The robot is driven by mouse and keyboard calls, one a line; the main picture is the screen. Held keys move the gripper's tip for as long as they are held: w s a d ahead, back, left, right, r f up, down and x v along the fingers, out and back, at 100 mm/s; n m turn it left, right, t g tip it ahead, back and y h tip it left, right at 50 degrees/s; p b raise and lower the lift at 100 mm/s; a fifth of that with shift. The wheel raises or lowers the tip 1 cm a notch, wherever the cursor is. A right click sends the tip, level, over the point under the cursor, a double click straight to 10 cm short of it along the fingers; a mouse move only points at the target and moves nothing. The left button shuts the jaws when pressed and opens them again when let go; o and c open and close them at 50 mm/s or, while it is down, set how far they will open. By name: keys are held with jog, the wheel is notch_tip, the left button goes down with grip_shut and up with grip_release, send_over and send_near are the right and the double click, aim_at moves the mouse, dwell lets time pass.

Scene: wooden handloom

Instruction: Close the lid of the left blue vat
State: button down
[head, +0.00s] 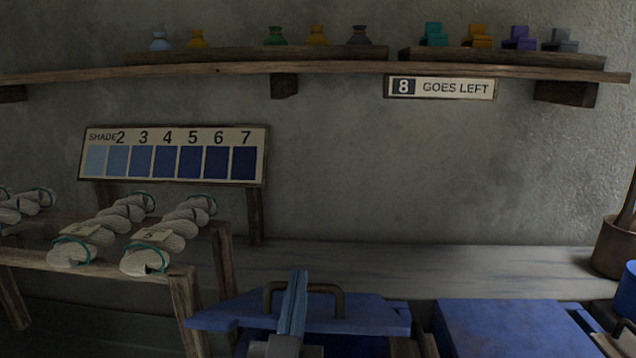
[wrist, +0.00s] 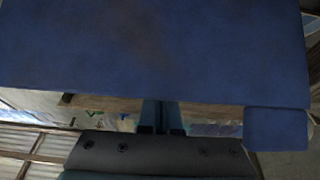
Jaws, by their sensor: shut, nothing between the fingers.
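The left blue vat's lid (head: 225,314) is a flat blue panel at the bottom middle of the head view, with a brown bar handle (head: 338,300). It looks tilted, and the vat body below is mostly out of view. My gripper (head: 298,275) is shut and empty. Its bluish fingers stand upright in front of the lid and handle, hiding part of both. In the wrist view a broad blue panel (wrist: 150,50) fills the top, and my fingertips (wrist: 160,103) meet its lower edge. I cannot tell whether they touch it.
Another blue vat (head: 510,328) stands to the right. A wooden rack (head: 185,300) with skeins is on the left. A shade board (head: 172,155) and a shelf (head: 330,67) with a "GOES LEFT" sign (head: 440,87) are on the back wall.

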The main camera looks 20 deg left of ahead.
jog(key=shift+t, duration=0.8)
jog(key=shift+s+d+f+b, duration=0.1)
jog(key=shift+s+f+b, duration=0.45)
jog(key=shift+b, duration=0.85)
jog(key=shift+s+d+f+b, duration=0.1)
jog(key=shift+s+f+b, duration=0.2)
jog(key=shift+f+b, duration=0.8)
jog(key=shift+s+d+f+b, duration=0.1)
jog(key=shift+s+f+b, duration=0.35)
jog(key=shift+b, duration=1.55)
jog(key=shift+s, duration=0.1)
jog(key=shift+s+f, duration=0.15)
jog(key=shift+f, duration=0.05)
jog(key=s+d+p, duration=0.1)
jog(key=s+d, duration=0.2)
jog(key=s, duration=1.1)
jog(key=w+a+r+g+h+p, duration=0.1)
jog(key=w+r+g+p, duration=0.6)
jog(key=p, duration=3.7)
jog(key=w+g, duration=0.1)
jog(key=w, duration=0.1)
jog(key=shift+w+a+r, duration=0.15)
jog(key=shift+w+a, duration=0.15)
jog(key=shift+a, duration=0.05)
